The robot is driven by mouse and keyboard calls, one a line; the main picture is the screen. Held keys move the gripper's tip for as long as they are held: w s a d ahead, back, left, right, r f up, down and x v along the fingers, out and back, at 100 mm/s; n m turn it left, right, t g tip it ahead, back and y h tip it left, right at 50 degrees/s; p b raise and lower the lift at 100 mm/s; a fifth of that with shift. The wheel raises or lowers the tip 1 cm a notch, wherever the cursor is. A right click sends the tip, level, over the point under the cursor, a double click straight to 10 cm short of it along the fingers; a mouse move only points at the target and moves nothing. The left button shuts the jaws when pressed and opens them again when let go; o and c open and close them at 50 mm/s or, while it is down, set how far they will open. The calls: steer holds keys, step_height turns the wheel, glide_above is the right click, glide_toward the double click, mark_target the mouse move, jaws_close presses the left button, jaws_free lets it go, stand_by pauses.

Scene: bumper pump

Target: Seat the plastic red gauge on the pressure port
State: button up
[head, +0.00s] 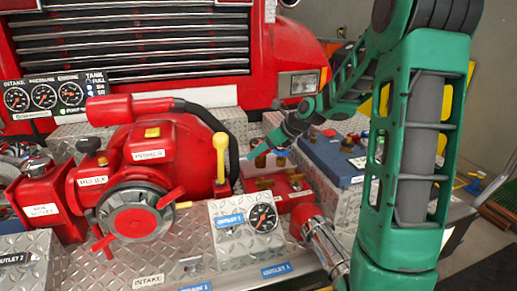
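My green gripper (273,143) is at the end of my arm, pointing down and left above a low red box (278,183) right of the pump. Brass-coloured fittings (261,161) stand just below my gripper's tip; I cannot tell whether it touches them. The fingers are too small to show a gap or a held thing. I cannot make out a separate red gauge. A round black-faced gauge (262,218) sits on the silver outlet box. The panel at the upper left has a dial labelled pressure (43,96). I cannot identify the pressure port.
The red pump (152,160) with its handwheel (135,211) fills the left and middle. A yellow-knobbed lever (220,146) stands close left of my gripper. A blue battery-like box (333,158) is to the right. A red and chrome nozzle (326,245) lies in front.

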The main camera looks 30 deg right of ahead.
mark_target(260, 167)
steer(key=shift+s+a+f, duration=0.1)
steer(key=shift+f, duration=2.6)
steer(key=shift+s+f, duration=0.1)
steer(key=shift+f, duration=0.3)
steer(key=c, duration=0.5)
steer(key=shift+s+f, duration=0.1)
steer(key=shift+f, duration=0.25)
jaws_close()
steer(key=shift+f, duration=0.25)
steer(key=shift+r, duration=0.15)
steer(key=shift+w, duration=0.2)
steer(key=o, duration=2)
jaws_free()
